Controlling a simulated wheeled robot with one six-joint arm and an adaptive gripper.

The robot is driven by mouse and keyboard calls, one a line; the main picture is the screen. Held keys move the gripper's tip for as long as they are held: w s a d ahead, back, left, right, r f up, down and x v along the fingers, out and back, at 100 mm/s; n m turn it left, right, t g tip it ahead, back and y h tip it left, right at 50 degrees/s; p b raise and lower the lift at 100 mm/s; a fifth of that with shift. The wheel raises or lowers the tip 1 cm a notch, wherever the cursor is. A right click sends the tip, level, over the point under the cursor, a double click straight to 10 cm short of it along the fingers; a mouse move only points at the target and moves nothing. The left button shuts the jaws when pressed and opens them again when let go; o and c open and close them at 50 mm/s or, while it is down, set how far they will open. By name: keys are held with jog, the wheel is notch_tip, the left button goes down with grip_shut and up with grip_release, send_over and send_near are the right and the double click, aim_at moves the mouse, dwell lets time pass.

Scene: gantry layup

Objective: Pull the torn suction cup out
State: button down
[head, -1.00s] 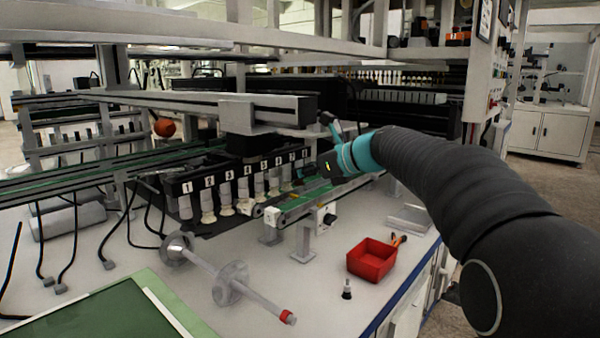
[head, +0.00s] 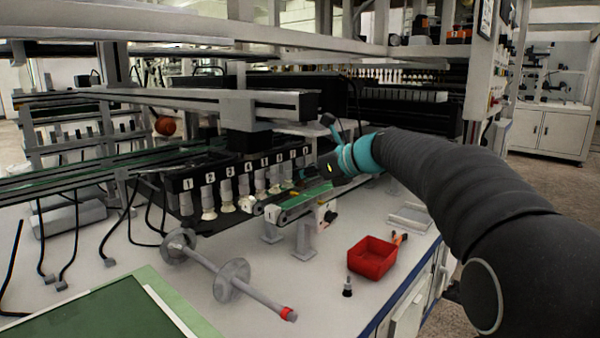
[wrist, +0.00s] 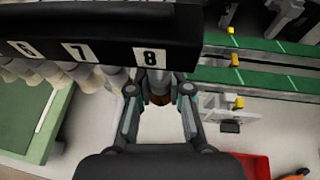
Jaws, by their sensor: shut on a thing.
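A dark bar (head: 240,171) carries a row of pale suction cups hanging under white number labels. In the wrist view the bar (wrist: 90,33) shows labels 6, 7 and 8. My gripper (wrist: 160,91) has its two fingers on either side of the cup under label 8 (wrist: 155,78) and is shut on it. A brownish part shows low between the fingers. The cup is still beneath the bar; whether it has come loose, and any tear, cannot be seen. In the head view my gripper (head: 325,167) is at the bar's right end, its fingertips hard to make out.
A red open bin (head: 371,258) and a small dark-based fitting (head: 347,288) stand on the white table at the right. A green conveyor (head: 305,197) runs close to my gripper. A grey shaft with discs (head: 210,268) lies in front.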

jog(key=shift+f+b, duration=0.6)
jog(key=shift+f, duration=0.75)
dwell(0.4)
notch_tip(320, 180, down, 3)
jog(key=shift+f+b, duration=0.15)
jog(key=shift+b, duration=0.55)
